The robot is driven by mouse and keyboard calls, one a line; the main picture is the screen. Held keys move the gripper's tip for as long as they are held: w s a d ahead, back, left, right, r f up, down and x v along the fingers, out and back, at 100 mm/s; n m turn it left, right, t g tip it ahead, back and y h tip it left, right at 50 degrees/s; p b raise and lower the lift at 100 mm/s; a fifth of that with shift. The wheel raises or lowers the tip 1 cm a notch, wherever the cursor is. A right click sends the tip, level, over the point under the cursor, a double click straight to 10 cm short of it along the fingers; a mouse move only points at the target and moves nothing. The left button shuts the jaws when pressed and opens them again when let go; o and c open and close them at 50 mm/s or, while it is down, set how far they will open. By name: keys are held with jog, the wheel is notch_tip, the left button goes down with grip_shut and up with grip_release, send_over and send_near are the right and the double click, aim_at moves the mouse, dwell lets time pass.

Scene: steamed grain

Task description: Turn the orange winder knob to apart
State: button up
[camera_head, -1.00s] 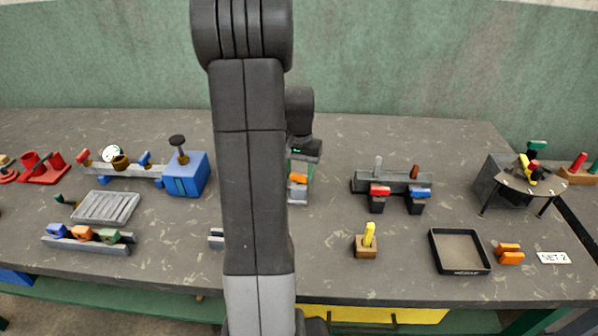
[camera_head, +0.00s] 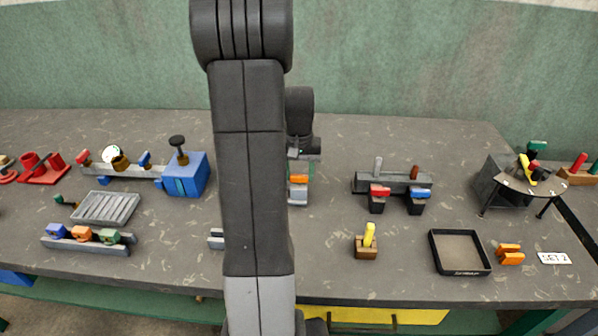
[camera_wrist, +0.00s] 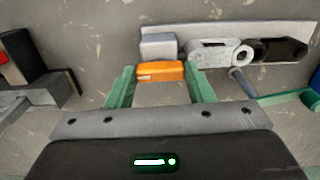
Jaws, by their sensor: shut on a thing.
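The orange winder knob (camera_wrist: 160,71) sits between the green fingertips of my gripper (camera_wrist: 160,74) in the wrist view. The fingers are shut on its two sides. It also shows as a small orange patch (camera_head: 299,180) in the head view, just right of my arm. A grey block (camera_wrist: 158,46) stands right behind the knob, on a pale grey bar (camera_wrist: 265,32). My own arm hides much of this fixture in the head view.
Right of the knob, a grey ring-ended part (camera_wrist: 218,53) and a black cylinder (camera_wrist: 283,49) lie along the bar. In the head view, a grey stand with red and blue parts (camera_head: 393,183), a yellow-handled block (camera_head: 367,247) and a black tray (camera_head: 459,232) stand to the right.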

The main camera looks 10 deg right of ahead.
aim_at(299, 175)
jog(key=o, duration=1)
jog(key=shift+c, duration=0.2)
notch_tip(299, 175, up, 14)
jog(key=shift+f, duration=0.1)
notch_tip(299, 175, down, 14)
jog(key=shift+r, duration=0.1)
dwell(0.5)
